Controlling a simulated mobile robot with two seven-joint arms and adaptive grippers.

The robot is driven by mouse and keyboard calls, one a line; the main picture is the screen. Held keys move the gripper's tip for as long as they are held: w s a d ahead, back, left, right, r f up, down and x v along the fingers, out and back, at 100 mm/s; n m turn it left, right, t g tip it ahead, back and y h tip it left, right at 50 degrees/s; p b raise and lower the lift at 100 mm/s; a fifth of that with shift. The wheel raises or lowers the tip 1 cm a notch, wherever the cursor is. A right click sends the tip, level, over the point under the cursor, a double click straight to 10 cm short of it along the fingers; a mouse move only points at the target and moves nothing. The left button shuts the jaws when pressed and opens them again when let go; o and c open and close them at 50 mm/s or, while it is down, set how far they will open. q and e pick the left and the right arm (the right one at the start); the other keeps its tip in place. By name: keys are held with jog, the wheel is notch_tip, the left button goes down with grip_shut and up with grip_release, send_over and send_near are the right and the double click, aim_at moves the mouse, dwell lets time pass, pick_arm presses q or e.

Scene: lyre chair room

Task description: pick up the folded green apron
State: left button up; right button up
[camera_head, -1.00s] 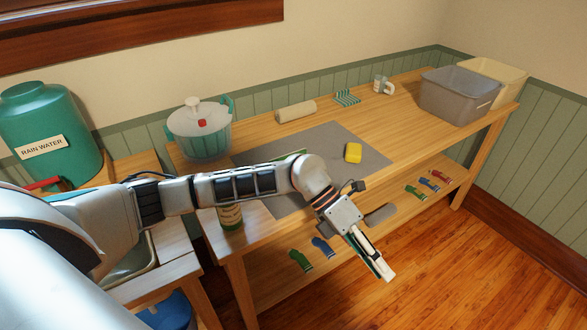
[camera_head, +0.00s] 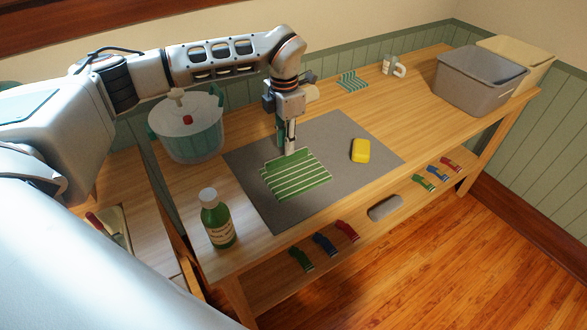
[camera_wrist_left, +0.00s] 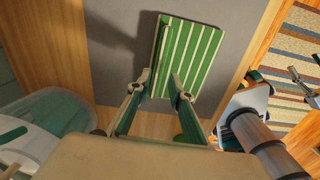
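The folded green apron (camera_head: 300,178), green with pale stripes, lies on the grey mat; its back-left edge looks slightly raised. It also shows in the left wrist view (camera_wrist_left: 192,55). My left gripper (camera_head: 290,150) points down at that back-left edge. In the left wrist view its two fingers (camera_wrist_left: 160,76) stand apart, one on each side of the apron's near edge, with no firm hold visible. Part of what looks like my right arm shows at the right of the left wrist view; its finger state is unclear.
A lidded pot (camera_head: 190,135) stands left of the mat (camera_head: 345,130), and a green bottle (camera_head: 217,222) stands at the front left. A yellow sponge (camera_head: 361,150) lies right of the apron. A grey bin (camera_head: 475,85) stands at the far right. The table between is mostly clear.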

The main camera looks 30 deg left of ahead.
aim_at(295, 171)
pick_arm(q)
jog(key=f, duration=0.5)
jog(key=shift+w+f, duration=0.3)
grip_shut()
